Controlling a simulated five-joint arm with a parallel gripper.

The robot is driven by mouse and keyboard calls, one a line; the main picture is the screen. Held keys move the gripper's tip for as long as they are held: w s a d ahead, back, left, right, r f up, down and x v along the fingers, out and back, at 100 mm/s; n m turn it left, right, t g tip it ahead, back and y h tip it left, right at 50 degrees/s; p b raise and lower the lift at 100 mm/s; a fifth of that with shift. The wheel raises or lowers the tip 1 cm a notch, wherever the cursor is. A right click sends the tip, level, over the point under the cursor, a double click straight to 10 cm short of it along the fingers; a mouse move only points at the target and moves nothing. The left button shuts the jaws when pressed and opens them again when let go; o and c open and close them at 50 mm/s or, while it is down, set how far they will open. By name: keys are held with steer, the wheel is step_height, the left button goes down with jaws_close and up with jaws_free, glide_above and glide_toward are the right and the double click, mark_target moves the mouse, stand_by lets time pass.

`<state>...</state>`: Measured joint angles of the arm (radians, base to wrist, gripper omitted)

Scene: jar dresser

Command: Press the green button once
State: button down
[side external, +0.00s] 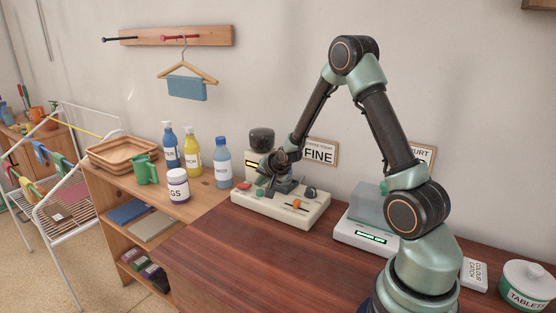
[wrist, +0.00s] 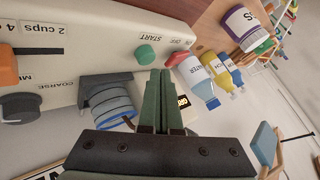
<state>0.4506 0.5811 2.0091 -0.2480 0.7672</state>
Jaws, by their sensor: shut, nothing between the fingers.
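The green button (wrist: 146,54) is a round knob on the cream panel of a machine (wrist: 90,35), beside the word START in the wrist view. It also shows as a small green spot in the side view (side external: 260,192) on the machine's base (side external: 285,215). My gripper (wrist: 164,73) has its two green fingers together with nothing between them. Its tips appear just below and right of the green button in the wrist view. I cannot tell whether they touch the panel. In the side view my gripper (side external: 268,184) is low over the base, close by the button.
A red button (wrist: 177,58) sits beside the green one. An orange slider (side external: 296,204) and a dark knob (side external: 310,193) are on the same panel. Bottles (side external: 222,165) and a jar (side external: 178,186) stand left of the machine; a scale (side external: 366,236) is on its right.

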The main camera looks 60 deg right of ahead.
mark_target(261, 197)
steer(key=shift+r, duration=2.5)
steer(key=s+a+r+n+y, duration=0.1)
steer(key=s+a+r+n, duration=0.1)
steer(key=a+r+n, duration=0.35)
steer(key=s+a+r+n+g+y, duration=0.1)
steer(key=s+a+r+n, duration=0.2)
steer(key=s+a, duration=0.6)
steer(key=s+a+r+n+g+y, duration=0.1)
steer(key=s+a+r+n, duration=0.3)
steer(key=s+a, duration=0.4)
steer(key=shift+s+a+n+g+y, duration=0.3)
steer(key=shift+s+a+n+y, duration=0.15)
steer(key=shift+n, duration=0.3)
